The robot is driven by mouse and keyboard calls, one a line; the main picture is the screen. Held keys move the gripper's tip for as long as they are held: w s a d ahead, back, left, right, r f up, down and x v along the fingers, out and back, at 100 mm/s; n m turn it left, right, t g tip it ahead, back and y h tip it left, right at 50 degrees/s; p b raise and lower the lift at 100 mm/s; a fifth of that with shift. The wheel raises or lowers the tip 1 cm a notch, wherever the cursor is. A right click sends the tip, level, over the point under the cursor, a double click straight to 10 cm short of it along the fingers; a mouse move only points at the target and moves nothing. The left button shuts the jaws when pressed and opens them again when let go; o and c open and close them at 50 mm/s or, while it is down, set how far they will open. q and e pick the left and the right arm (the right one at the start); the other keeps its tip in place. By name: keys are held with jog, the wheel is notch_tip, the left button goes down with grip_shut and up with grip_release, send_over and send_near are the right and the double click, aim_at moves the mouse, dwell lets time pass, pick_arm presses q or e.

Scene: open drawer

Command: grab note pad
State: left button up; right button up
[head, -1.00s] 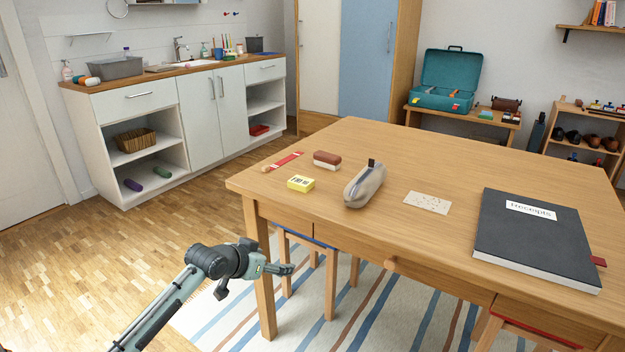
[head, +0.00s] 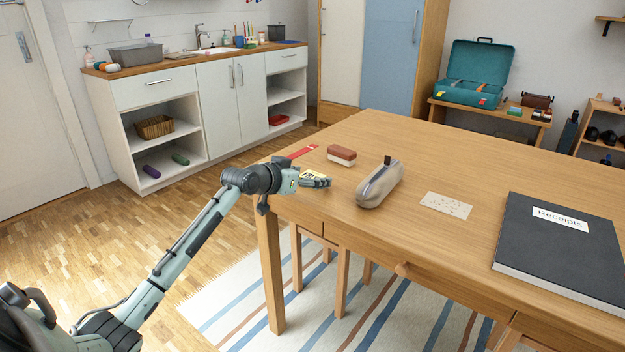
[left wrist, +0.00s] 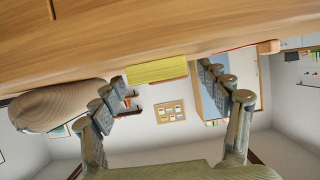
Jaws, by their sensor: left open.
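The yellow note pad (head: 311,174) lies on the table near its left front edge, partly hidden behind my left gripper (head: 318,182) in the head view. In the left wrist view, which is upside down, the note pad's yellow side (left wrist: 157,71) shows beyond and between the two spread fingers of my left gripper (left wrist: 160,78). The gripper is open and empty, low at the tabletop's edge. I cannot tell whether a fingertip touches the pad. My right gripper is not in view.
On the wooden table (head: 440,240), a grey pencil case (head: 380,185) lies right of the pad. A brown-and-white eraser (head: 341,154) and a red strip (head: 303,152) lie behind it. A speckled card (head: 446,205) and a black receipts book (head: 560,245) lie farther right.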

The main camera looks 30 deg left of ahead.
pick_arm(q)
jog(key=shift+w+f, duration=0.1)
jog(key=shift+w, duration=0.2)
jog(key=shift+c, duration=0.6)
jog(key=c, duration=1.1)
